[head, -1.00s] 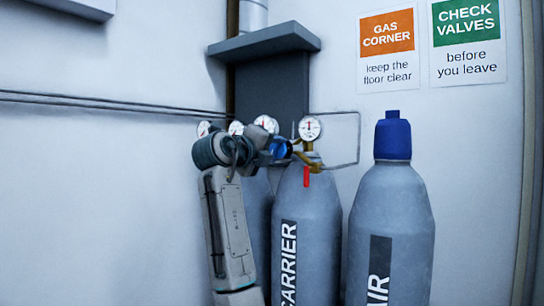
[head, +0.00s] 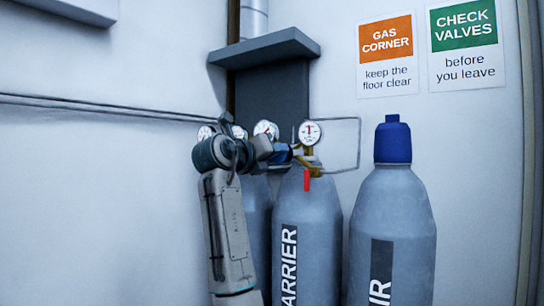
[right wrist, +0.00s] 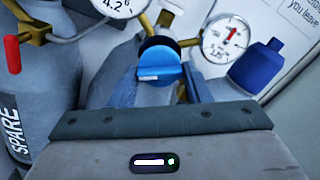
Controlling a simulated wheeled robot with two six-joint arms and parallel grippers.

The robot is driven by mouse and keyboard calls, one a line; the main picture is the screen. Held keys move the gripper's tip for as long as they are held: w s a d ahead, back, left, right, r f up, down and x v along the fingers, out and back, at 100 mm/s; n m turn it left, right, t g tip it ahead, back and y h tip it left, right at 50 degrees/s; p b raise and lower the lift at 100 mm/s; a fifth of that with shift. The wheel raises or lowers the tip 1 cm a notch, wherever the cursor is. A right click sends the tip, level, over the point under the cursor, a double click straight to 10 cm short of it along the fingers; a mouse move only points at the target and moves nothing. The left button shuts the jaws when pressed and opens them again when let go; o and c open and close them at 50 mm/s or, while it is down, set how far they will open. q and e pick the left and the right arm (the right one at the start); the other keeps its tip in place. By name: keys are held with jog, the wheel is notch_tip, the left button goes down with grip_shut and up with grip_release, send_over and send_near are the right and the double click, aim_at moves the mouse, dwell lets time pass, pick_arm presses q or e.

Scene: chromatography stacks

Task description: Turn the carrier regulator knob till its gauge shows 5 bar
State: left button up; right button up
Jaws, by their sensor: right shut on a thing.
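The carrier cylinder (head: 311,235) stands in the corner, its label partly cut off by the frame. A regulator with round white gauges sits on top. The upright gauge (head: 309,132) has a dark-red needle pointing about straight up; the figures are too small to read. In the right wrist view a gauge (right wrist: 228,40) shows a red needle tilted up and right. The blue knob (right wrist: 159,54) has a white mark and sits between my right fingers. My right gripper (head: 284,153) is shut on it, from the left of the regulator. My left gripper is not in view.
The air cylinder (head: 392,225) with a blue cap stands at right. A red lever (head: 307,180) hangs below the regulator. A spare cylinder (right wrist: 35,95) with a red lever stands at left in the right wrist view. A grey shelf (head: 264,46) is above.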

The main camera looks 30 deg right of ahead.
jog(key=shift+f, duration=0.2)
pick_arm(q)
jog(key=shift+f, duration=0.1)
pick_arm(e)
jog(key=o, duration=1)
jog(key=shift+r, duration=0.1)
jog(key=shift+a, duration=0.1)
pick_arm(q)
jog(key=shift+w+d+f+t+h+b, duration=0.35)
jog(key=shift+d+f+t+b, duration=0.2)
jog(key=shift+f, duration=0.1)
pick_arm(e)
jog(key=v, duration=1)
jog(key=shift+s+a, duration=0.15)
jog(key=shift+a, duration=0.15)
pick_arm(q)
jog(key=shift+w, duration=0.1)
